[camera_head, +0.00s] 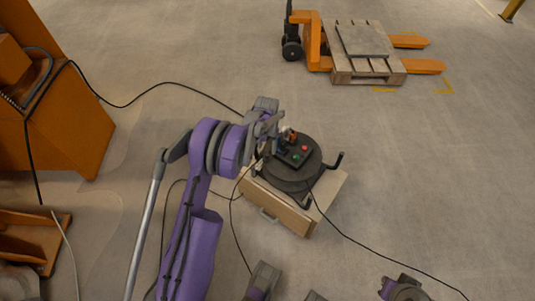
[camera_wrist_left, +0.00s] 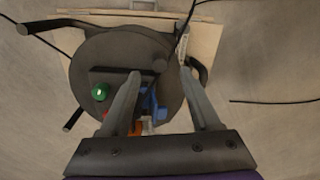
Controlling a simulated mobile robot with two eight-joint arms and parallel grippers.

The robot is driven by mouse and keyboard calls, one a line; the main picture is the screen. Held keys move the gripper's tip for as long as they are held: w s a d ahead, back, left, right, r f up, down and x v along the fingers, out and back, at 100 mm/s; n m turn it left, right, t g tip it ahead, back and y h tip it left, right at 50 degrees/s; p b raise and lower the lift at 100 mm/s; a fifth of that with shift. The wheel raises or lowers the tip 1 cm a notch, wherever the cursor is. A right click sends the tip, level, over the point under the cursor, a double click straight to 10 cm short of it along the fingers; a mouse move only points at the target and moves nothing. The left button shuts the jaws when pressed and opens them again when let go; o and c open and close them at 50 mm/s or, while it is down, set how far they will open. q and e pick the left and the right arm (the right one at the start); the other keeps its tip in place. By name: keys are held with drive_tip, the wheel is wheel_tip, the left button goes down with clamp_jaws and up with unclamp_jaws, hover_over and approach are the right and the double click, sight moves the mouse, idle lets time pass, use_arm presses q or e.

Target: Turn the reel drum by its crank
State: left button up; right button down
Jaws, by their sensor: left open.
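The reel drum (camera_head: 313,178) is a dark, round disc lying flat on a pale box, with black curved bars sticking out around it. It fills the middle of the left wrist view (camera_wrist_left: 95,52). A small round dark knob (camera_wrist_left: 160,63) shows on its face; I cannot tell if this is the crank. My left gripper (camera_head: 272,119) is over the drum's far left side. In the left wrist view its two fingers (camera_wrist_left: 160,70) are spread, with the knob between their tips in the picture. I cannot tell whether they touch anything.
A panel with a green button (camera_wrist_left: 100,91) and a red button (camera_head: 305,148) sits on the drum, near blue and orange parts. The pale box (camera_head: 300,219) has a handle. Black cables cross the floor. An orange pallet truck (camera_head: 313,42) with a pallet (camera_head: 350,76) stands behind.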

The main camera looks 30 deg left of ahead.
sight(267, 153)
use_arm(q)
wheel_tip(267, 153, down, 6)
drive_tip(key=shift+f+b, duration=0.15)
drive_tip(key=shift+b, duration=0.2)
drive_tip(key=shift+c, duration=0.2)
clamp_jaws()
drive_tip(key=shift+w, duration=0.1)
idle(1.1)
